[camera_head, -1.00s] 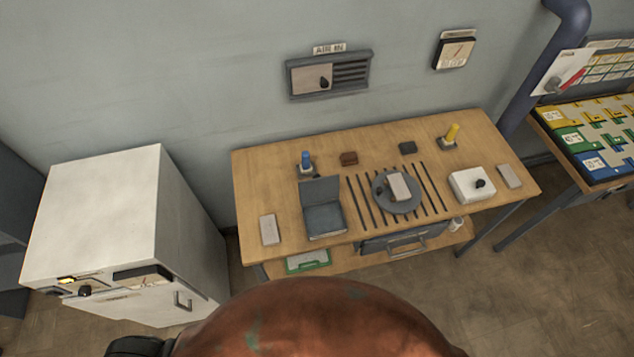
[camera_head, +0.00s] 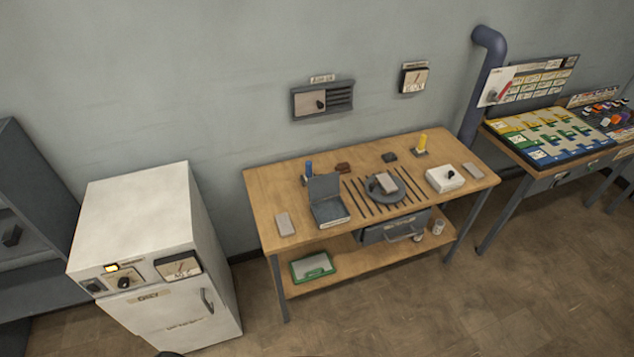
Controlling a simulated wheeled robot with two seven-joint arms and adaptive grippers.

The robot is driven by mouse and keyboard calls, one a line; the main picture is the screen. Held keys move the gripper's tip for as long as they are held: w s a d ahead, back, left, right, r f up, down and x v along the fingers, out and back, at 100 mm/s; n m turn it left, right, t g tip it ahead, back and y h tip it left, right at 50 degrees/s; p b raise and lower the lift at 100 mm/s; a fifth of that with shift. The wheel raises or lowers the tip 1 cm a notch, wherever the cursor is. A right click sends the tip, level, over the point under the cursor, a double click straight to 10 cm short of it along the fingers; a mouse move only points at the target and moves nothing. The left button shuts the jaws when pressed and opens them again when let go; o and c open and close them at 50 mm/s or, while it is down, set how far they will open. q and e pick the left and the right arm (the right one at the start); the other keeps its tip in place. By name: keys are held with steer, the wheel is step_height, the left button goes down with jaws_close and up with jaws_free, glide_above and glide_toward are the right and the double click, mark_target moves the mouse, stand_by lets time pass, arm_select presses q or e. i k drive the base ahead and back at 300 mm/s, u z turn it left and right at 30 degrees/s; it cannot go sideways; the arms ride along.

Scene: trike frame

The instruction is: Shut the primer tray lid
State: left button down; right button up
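The likely primer tray (camera_head: 329,211) is a dark grey shallow box near the front left of the wooden workbench (camera_head: 267,190). Its lid (camera_head: 323,187) stands raised at the tray's back edge, so the tray is open. A label strip on its front is too small to read. Neither of my grippers shows in the head view. A small dark piece of my own body shows at the bottom edge.
A round grey turntable (camera_head: 385,198) with a light block (camera_head: 387,184) sits right of the tray over dark slats. A white box (camera_head: 445,179) stands farther right. A white cabinet (camera_head: 140,215) stands left of the bench. Floor in front is clear.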

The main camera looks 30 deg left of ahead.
mark_target(320, 186)
steer(key=u, duration=0.6)
steer(key=i, duration=0.5)
steer(key=u, duration=0.55)
